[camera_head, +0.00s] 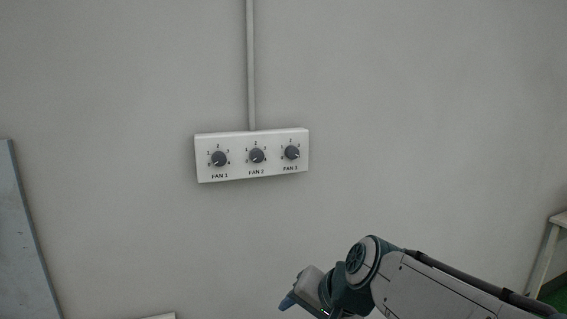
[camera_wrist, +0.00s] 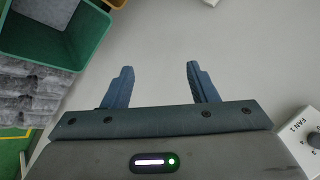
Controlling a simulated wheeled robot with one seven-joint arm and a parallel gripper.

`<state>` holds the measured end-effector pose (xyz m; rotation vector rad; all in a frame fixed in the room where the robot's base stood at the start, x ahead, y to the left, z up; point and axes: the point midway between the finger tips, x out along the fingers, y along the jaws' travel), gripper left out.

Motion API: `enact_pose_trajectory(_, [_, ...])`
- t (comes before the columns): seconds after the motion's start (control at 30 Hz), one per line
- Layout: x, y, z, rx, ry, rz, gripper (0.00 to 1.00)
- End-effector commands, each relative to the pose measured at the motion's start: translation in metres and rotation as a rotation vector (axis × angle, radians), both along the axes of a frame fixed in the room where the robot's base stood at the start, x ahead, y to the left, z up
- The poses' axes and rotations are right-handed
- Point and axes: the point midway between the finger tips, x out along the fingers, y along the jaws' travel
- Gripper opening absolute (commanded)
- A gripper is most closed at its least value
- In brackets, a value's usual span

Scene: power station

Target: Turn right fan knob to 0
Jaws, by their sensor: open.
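A white fan panel (camera_head: 252,169) is on the grey wall in the head view, with three dark round knobs labelled FAN 1, FAN 2 and FAN 3. The right knob (camera_head: 292,153), FAN 3, has a light pointer mark that seems to point to the lower right, too small to read surely. The middle knob (camera_head: 257,156) and left knob (camera_head: 219,159) are beside it. My gripper (camera_wrist: 158,72) is open and empty in the wrist view, its two blue fingers apart. The panel's FAN 1 end (camera_wrist: 301,133) shows at the wrist view's right edge.
A vertical conduit (camera_head: 251,65) runs up the wall from the panel. A grey board (camera_head: 24,240) is at the left, and a light-coloured frame (camera_head: 550,250) at the right. A green bin (camera_wrist: 88,62) shows in the wrist view. The wall around the panel is clear.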

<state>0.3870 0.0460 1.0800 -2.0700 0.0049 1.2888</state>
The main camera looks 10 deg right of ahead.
Motion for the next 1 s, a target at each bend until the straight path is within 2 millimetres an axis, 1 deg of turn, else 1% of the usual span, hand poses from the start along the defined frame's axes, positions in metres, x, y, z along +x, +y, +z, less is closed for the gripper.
enact_pose_trajectory(0.03, [0.018,0.004,0.010,0.103,-0.031,-0.069,0.53])
enact_pose_trajectory(0.1, [0.042,0.006,0.032,0.255,-0.068,-0.174,0.53])
enact_pose_trajectory(0.17, [0.061,0.004,0.052,0.386,-0.095,-0.262,0.53])
enact_pose_trajectory(0.2, [0.074,0.002,0.065,0.474,-0.113,-0.320,0.53])
enact_pose_trajectory(0.27, [0.092,-0.004,0.085,0.606,-0.134,-0.405,0.53])
enact_pose_trajectory(0.3, [0.103,-0.010,0.099,0.694,-0.148,-0.462,0.53])
enact_pose_trajectory(0.4, [0.128,-0.027,0.131,0.913,-0.174,-0.589,0.53])
enact_pose_trajectory(0.5, [0.147,-0.046,0.159,1.109,-0.191,-0.694,0.53])
enact_pose_trajectory(0.6, [0.159,-0.062,0.180,1.267,-0.198,-0.770,0.53])
enact_pose_trajectory(0.7, [0.167,-0.074,0.194,1.375,-0.201,-0.819,0.53])
enact_pose_trajectory(0.8, [0.171,-0.081,0.202,1.436,-0.201,-0.845,0.53])
enact_pose_trajectory(0.9, [0.175,-0.083,0.205,1.459,-0.201,-0.855,0.53])
enact_pose_trajectory(1.0, [0.183,-0.080,0.205,1.459,-0.199,-0.856,0.53])
